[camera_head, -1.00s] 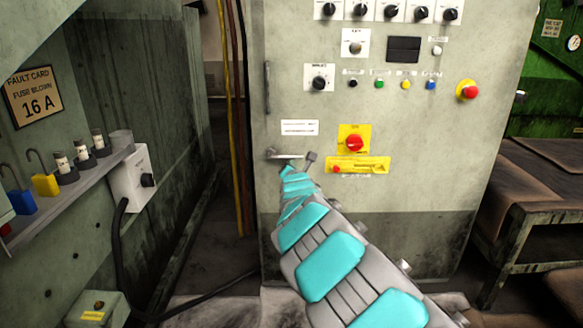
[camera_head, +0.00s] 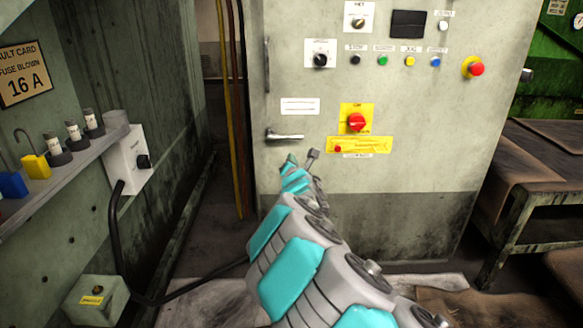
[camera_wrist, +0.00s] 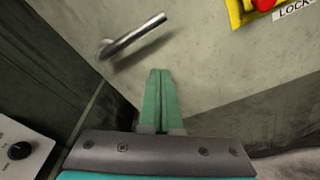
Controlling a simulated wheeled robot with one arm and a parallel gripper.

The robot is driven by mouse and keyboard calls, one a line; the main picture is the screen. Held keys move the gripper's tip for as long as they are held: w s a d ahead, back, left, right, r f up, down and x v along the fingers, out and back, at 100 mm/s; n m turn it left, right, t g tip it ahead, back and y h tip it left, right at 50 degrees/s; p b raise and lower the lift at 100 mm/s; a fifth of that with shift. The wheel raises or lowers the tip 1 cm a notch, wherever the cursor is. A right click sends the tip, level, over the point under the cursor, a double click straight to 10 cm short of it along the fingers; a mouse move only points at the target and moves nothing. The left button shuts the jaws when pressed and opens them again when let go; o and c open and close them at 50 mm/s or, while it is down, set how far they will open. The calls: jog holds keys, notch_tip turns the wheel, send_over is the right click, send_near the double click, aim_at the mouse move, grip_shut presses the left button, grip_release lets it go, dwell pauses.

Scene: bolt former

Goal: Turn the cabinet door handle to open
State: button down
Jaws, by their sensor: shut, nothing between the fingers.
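The cabinet door handle (camera_head: 285,136) is a silver lever on the left side of the grey cabinet door (camera_head: 400,170). It lies about level in the head view, its free end pointing right. In the wrist view the handle (camera_wrist: 133,36) shows whole, above and slightly left of my fingertips. My gripper (camera_wrist: 159,72) has its two green fingers together, with nothing between them. In the head view my gripper (camera_head: 291,162) is just below the handle, and a gap shows between them.
A red rotary switch (camera_head: 356,122) on a yellow plate sits right of the handle. A red emergency button (camera_head: 474,68) is farther right. A wall box (camera_head: 128,165) stands left, across a gap. A workbench (camera_head: 535,190) is at the right.

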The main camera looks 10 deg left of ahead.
jog(key=shift+a+v, duration=0.2)
jog(key=shift+v, duration=2.7)
